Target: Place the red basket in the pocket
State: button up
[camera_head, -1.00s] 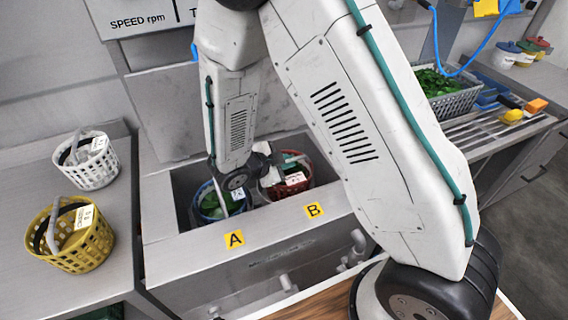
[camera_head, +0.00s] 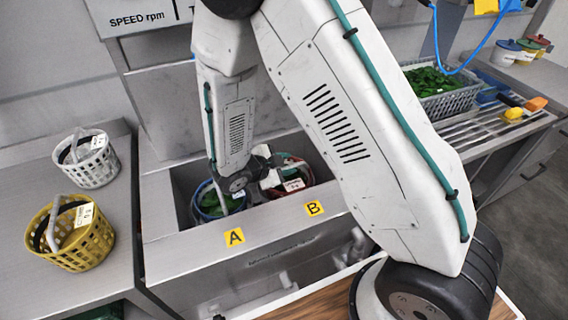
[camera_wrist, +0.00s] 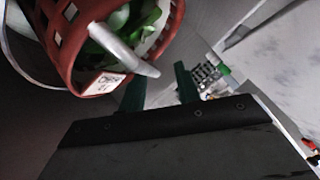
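The red basket (camera_head: 309,177) sits in the right part of the sink, behind the yellow B label (camera_head: 314,208). It holds green leaves and has a white tag on its front. In the wrist view the red basket (camera_wrist: 58,48) fills the upper left, with its pale handle (camera_wrist: 128,56) slanting down toward the fingers. My gripper (camera_wrist: 158,88) is open, its two dark green fingers apart with no visible object clamped between them. In the head view my gripper is beside the red basket's left side, partly hidden by my wrist. Contact with the handle cannot be told.
A blue basket (camera_head: 206,208) with greens sits behind the yellow A label (camera_head: 234,237). White (camera_head: 96,170) and yellow (camera_head: 92,250) baskets stand on the left counter. A grey crate of greens (camera_head: 452,103) stands at the right, near a slatted rack (camera_head: 487,131).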

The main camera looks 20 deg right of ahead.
jog(key=shift+r, duration=0.1)
jog(key=shift+r, duration=0.25)
jog(key=v, duration=1.2)
jog(key=s+d+r+m+g+y, duration=0.25)
jog(key=s+d+r+m, duration=0.45)
jog(key=m, duration=0.7)
jog(key=s+d+r+m+g+y, duration=0.25)
jog(key=d+r+m, duration=0.25)
jog(key=r+m, duration=0.6)
jog(key=s+r+m+t+y, duration=0.1)
jog(key=s+m, duration=0.5)
jog(key=m, duration=0.7)
jog(key=s+r+m+t+y, duration=0.1)
jog(key=s+r+m+y, duration=0.2)
jog(key=m, duration=0.9)
jog(key=s+y, duration=0.2)
jog(key=s, duration=0.2)
jog(key=shift+m, duration=0.4)
jog(key=shift+d, duration=0.15)
